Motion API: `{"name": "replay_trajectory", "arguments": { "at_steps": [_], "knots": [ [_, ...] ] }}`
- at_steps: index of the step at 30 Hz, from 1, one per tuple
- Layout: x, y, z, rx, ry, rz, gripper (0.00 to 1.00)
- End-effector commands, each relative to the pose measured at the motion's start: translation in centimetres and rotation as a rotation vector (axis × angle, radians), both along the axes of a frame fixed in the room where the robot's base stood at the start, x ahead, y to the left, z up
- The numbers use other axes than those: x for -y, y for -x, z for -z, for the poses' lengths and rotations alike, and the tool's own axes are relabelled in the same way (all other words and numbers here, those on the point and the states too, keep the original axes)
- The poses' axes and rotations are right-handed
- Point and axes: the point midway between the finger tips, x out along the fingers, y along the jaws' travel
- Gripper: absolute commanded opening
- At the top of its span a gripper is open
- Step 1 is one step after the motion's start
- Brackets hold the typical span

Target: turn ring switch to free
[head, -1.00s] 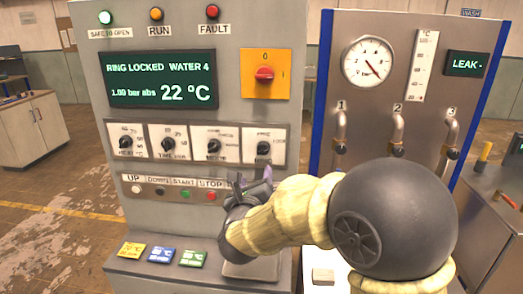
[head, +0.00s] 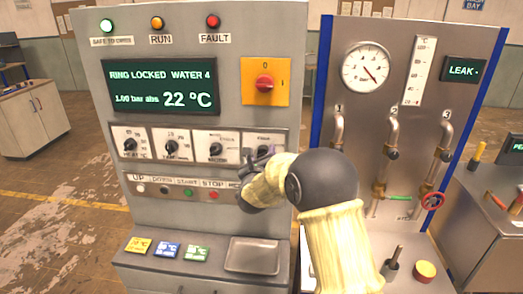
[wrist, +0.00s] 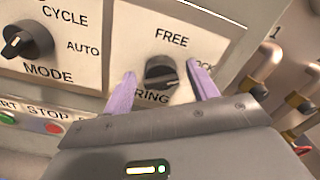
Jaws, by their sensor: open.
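The ring switch (wrist: 160,72) is a black knob on a white plate, labelled FREE above, RING below and a partly hidden LOCK at the right. Its white pointer mark faces the lower right, toward LOCK. In the head view my gripper hides most of its knob. My gripper (wrist: 158,88) is open, its two purple fingers standing on the left and right of the knob with gaps that look clear. I cannot tell how deep the fingertips reach. The display (head: 160,86) reads RING LOCKED, WATER 4, 1.00 bar abs, 22 °C.
The mode knob (wrist: 28,40) sits left of the ring switch. Below are a green button (wrist: 8,118) and a red stop button (wrist: 54,128). Pipes with valves (head: 392,152) stand on the panel at the right. A red main switch (head: 264,84) is above.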

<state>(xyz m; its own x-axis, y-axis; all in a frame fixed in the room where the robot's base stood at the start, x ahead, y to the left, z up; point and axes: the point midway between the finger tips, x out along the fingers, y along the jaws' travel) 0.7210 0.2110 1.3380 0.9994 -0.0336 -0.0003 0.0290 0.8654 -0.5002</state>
Motion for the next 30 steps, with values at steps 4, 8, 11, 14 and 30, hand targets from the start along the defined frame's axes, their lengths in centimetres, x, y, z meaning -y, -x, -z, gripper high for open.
{"name": "replay_trajectory", "arguments": {
  "at_steps": [4,8,11,14,30],
  "knots": [
    [0.04,-0.44,0.07,-0.001,0.000,0.001,0.58],
    [0.04,-0.42,0.09,-0.001,0.000,0.001,0.58],
    [0.04,-0.41,0.08,0.000,0.000,0.000,0.50],
    [0.03,-0.40,0.07,0.000,0.000,0.000,0.31],
    [-0.05,-0.34,0.31,0.000,0.054,-0.001,0.14]
  ]
}}
